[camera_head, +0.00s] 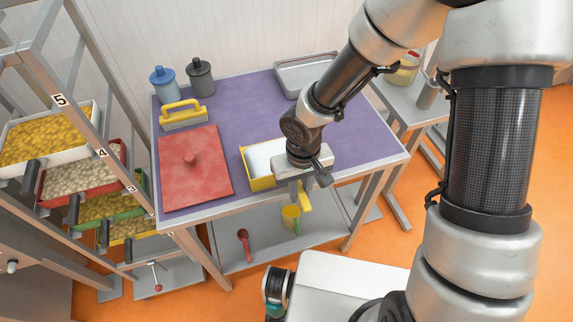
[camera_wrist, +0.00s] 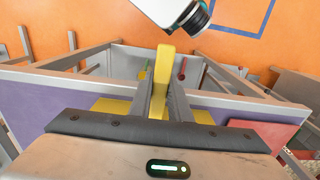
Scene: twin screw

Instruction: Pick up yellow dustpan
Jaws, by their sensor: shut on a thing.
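The yellow dustpan (camera_head: 258,182) has a yellow rim and a pale inside. In the head view it is at the front middle of the purple tabletop (camera_head: 235,105), partly hidden by my wrist. Its yellow handle (camera_head: 305,199) points towards the front edge; the handle also shows in the wrist view (camera_wrist: 165,62). My gripper (camera_head: 300,192) is above the front edge, shut on the handle, with both fingers (camera_wrist: 166,90) close against it. Yellow parts of the pan show behind the fingers in the wrist view. I cannot tell whether the pan touches the tabletop.
A red board (camera_head: 195,175) with a knob lies left of the dustpan. A yellow-handled grey block (camera_head: 183,114), a blue canister (camera_head: 164,81), a grey canister (camera_head: 200,79) and a metal tray (camera_head: 306,73) stand behind.

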